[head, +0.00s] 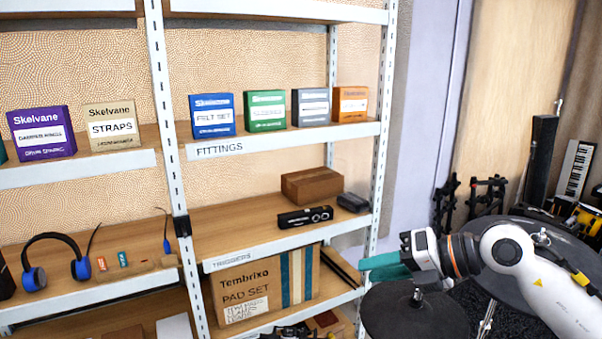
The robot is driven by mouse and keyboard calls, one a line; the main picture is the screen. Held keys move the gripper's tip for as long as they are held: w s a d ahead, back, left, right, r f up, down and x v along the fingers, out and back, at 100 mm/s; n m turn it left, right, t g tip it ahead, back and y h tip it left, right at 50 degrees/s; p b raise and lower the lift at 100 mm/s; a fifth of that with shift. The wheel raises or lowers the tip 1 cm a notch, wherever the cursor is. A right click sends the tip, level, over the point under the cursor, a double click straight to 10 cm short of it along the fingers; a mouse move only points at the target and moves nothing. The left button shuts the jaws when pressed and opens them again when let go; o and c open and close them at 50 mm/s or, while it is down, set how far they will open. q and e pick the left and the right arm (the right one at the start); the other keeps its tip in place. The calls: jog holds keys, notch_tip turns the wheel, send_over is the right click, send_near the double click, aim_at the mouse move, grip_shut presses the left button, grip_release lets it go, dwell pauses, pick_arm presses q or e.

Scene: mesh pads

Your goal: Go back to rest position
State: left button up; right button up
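My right gripper (376,265) shows at the lower right, at the end of my white arm. Its teal finger part points left, in front of the shelf's right post. The fingers overlap from this side, so I cannot tell whether they are open or shut. I see no object clearly held in them. My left gripper is not in view.
A shelving unit (262,250) fills the left and middle. It holds coloured boxes, headphones (57,262), a black device (305,217), a brown box (312,185) and a large cardboard box (262,290). Dark round pads (415,315) stand close under my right gripper.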

jog(key=s+a+r+m+t+y, duration=0.1)
jog(key=s+a+r+m+y, duration=0.15)
jog(key=a+y, duration=0.4)
jog(key=d+f+m+t+h, duration=0.1)
jog(key=d+m+t+h, duration=0.35)
jog(key=m+t, duration=0.45)
jog(key=d+f+m+t+h, duration=0.2)
jog(key=d+m+t+h, duration=0.3)
jog(key=m, duration=0.7)
jog(key=s+d+f+m+g+h, duration=0.25)
jog(key=f+m+h, duration=0.25)
jog(key=f, duration=0.3)
jog(key=s+d+f+m+g+h, duration=0.25)
jog(key=f+m+h, duration=0.2)
jog(key=f, duration=0.35)
jog(key=s+f+m+g+y, duration=0.1)
jog(key=s+f+g, duration=0.5)
jog(key=s+f, duration=0.3)
jog(key=s+f+g+y, duration=0.1)
jog(key=s+f+g, duration=0.5)
jog(key=s, duration=0.6)
notch_tip(320, 180, down, 27)
jog(key=g+b, duration=0.1)
jog(key=s+d+f+g+b, duration=0.1)
jog(key=s+d+f, duration=0.1)
jog(key=s+f, duration=1.5)
jog(key=shift+s+f+h, duration=0.2)
jog(key=shift+f+h, duration=0.15)
jog(key=shift+f, duration=0.2)
